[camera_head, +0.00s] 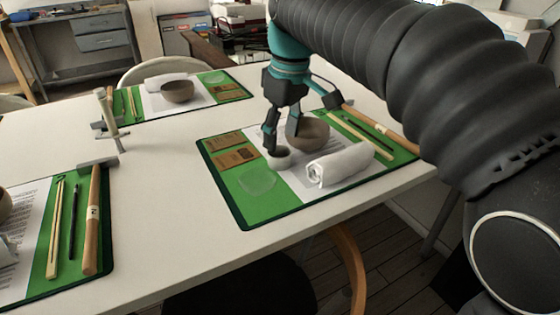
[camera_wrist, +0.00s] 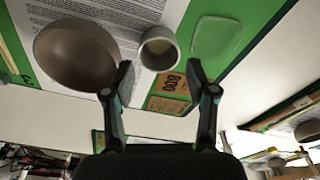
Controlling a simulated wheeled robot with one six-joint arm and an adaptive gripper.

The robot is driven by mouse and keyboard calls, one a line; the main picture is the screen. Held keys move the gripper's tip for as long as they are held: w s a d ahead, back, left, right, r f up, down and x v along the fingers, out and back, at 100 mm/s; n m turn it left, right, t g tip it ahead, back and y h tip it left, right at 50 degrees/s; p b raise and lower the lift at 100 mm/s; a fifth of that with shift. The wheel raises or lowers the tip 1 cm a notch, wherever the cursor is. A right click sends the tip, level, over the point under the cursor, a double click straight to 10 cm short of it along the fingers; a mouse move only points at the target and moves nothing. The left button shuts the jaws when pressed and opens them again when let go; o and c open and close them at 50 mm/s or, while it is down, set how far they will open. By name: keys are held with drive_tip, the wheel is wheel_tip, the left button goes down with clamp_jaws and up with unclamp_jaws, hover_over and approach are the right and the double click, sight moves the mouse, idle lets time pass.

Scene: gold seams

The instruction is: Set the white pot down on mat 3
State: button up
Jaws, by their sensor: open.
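The small white pot (camera_head: 279,160) stands upright on the green mat (camera_head: 222,186) at the right, between a brown bowl and a clear dish. In the wrist view the pot (camera_wrist: 158,50) lies just beyond and between my fingertips. My gripper (camera_head: 283,141) is over the pot with its fingers apart; in the wrist view my gripper (camera_wrist: 160,74) is open with nothing between its tips. I cannot tell whether the fingers touch the pot. Two other green mats lie on the table, one at the far side (camera_head: 215,76) and one at the left (camera_head: 70,293). I cannot read which is mat 3.
Beside the pot are the brown bowl (camera_head: 312,133), a rolled white towel (camera_head: 341,165) and the clear dish (camera_head: 257,180). The white table (camera_head: 165,180) is bare between the left and right mats.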

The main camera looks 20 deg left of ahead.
sight(279, 152)
drive_tip(key=shift+w+a+f+b, duration=0.1)
drive_tip(key=shift+a+f+b, duration=0.05)
drive_tip(key=shift+f, duration=1.15)
drive_tip(key=shift+w+a+f+b, duration=0.1)
drive_tip(key=shift+a+f+b, duration=0.05)
drive_tip(key=shift+f, duration=1.15)
drive_tip(key=c, duration=0.5)
drive_tip(key=shift+c, duration=0.2)
